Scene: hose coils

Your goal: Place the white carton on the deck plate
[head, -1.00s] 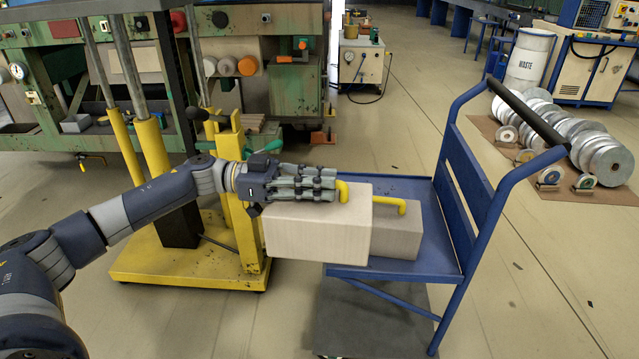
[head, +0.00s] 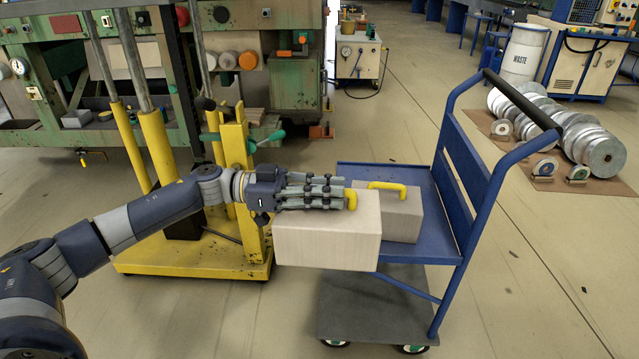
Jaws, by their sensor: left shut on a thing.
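The white carton (head: 325,242) is a pale box with a yellow handle (head: 351,199) on top. My left gripper (head: 340,193) is shut on it, with its fingers over the top at the handle. The carton hangs level at the left front of the blue cart's upper plate (head: 424,234) and hides part of it. A second, greyer carton (head: 401,219) with a yellow handle stands on that plate. A dark grey lower plate (head: 372,316) lies below. Which plate is called the deck plate, I cannot tell. My right gripper is out of view.
The cart's blue push frame (head: 478,190) rises on the right. A yellow lifting stand (head: 190,261) is close behind my left arm. Green machinery (head: 295,75) stands at the back. Metal rolls (head: 575,135) lie on a mat at the right. Floor is clear at front right.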

